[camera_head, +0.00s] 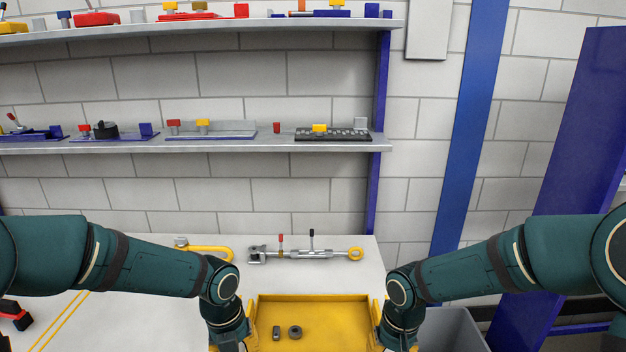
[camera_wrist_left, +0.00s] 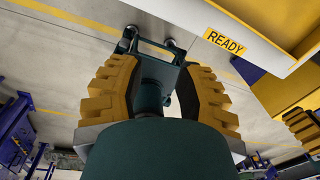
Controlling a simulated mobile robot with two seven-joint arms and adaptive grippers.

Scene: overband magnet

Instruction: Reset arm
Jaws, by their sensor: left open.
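My left arm comes in from the left and its wrist ends beside the left edge of the yellow tray in the head view. My left gripper (camera_wrist_left: 160,72) is open, with its two yellow ridged fingers apart and nothing held between them. Dark green parts of my own body show beyond the fingers. My right arm comes in from the right and its wrist (camera_head: 400,318) is beside the tray's right edge. The right fingers are hidden or cut off at the bottom of the picture. The yellow tray (camera_head: 325,312) holds a small dark block (camera_head: 277,332) and a dark ring (camera_head: 295,332).
A turnbuckle-like metal rod (camera_head: 310,254) and a yellow hook (camera_head: 208,250) lie on the pale table (camera_head: 150,232) behind the tray. Shelves (camera_head: 200,146) with fixtures hang above. A grey bin (camera_head: 455,330) stands at the lower right. A READY label (camera_wrist_left: 225,41) shows near the left gripper.

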